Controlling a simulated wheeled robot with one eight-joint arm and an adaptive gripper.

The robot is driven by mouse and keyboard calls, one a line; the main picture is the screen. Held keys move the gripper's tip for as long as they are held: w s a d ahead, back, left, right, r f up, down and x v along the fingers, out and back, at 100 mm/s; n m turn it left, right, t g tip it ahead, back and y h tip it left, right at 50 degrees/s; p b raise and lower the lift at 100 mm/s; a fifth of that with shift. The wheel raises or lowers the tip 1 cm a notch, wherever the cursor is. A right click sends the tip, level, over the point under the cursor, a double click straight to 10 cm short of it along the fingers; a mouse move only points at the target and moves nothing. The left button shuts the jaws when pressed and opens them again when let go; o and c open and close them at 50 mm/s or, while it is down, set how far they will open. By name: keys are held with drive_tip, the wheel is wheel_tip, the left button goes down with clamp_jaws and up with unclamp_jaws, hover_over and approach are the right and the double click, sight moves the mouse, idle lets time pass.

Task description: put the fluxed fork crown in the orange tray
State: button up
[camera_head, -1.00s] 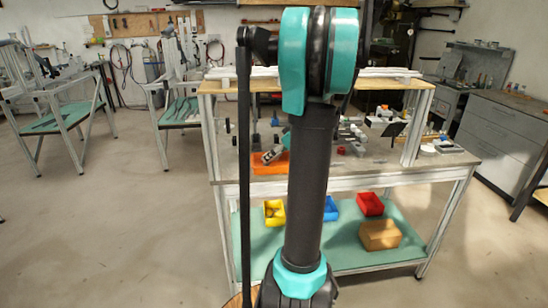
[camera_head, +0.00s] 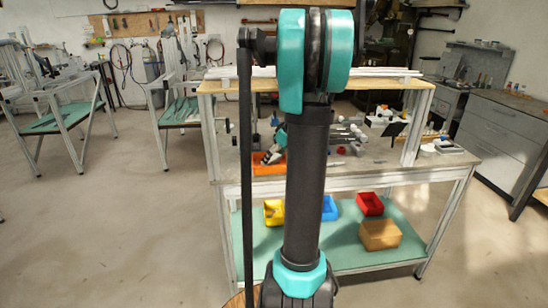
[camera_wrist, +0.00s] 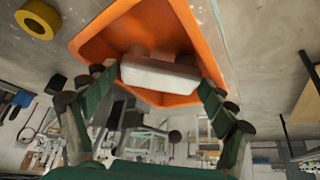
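The fork crown is a pale grey bar with two short brownish round stubs, seen in the wrist view (camera_wrist: 160,76) against the orange tray (camera_wrist: 108,38). My gripper (camera_wrist: 160,82) has one green finger at each end of the bar, and the fingertips appear to press on it. I cannot tell whether the crown touches the tray floor. In the head view the orange tray (camera_head: 268,169) sits at the bench's left side, partly hidden by my arm. My gripper (camera_head: 274,153) is low over it, small and partly hidden.
A yellow ring (camera_wrist: 38,19) lies beside the tray. The bench's upper shelf (camera_head: 212,86) stands above the worktop. Several clamps and parts sit to the right of my arm. Yellow (camera_head: 274,212), blue (camera_head: 329,208) and red (camera_head: 369,204) bins and a cardboard box (camera_head: 380,235) are on the lower shelf.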

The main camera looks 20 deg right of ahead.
drive_tip(key=shift+o, duration=0.9)
drive_tip(key=v, duration=1.2)
drive_tip(key=s+a+f+m+g+h, duration=0.1)
drive_tip(key=s+a+f+m, duration=0.1)
drive_tip(key=s+a+f, duration=0.5)
drive_tip(key=s+a+f+m+h, duration=0.1)
drive_tip(key=s+a+f, duration=0.2)
drive_tip(key=a+f, duration=0.35)
drive_tip(key=s+a+f+m, duration=0.1)
drive_tip(key=s+a+f, duration=0.2)
drive_tip(key=s, duration=0.2)
drive_tip(key=s+a+f+m+h, duration=0.1)
drive_tip(key=s+a+f, duration=0.3)
drive_tip(key=s, duration=0.2)
drive_tip(key=shift+s+a+f+m, duration=0.2)
drive_tip(key=shift+s+a+m, duration=0.05)
drive_tip(key=shift+a+m, duration=0.15)
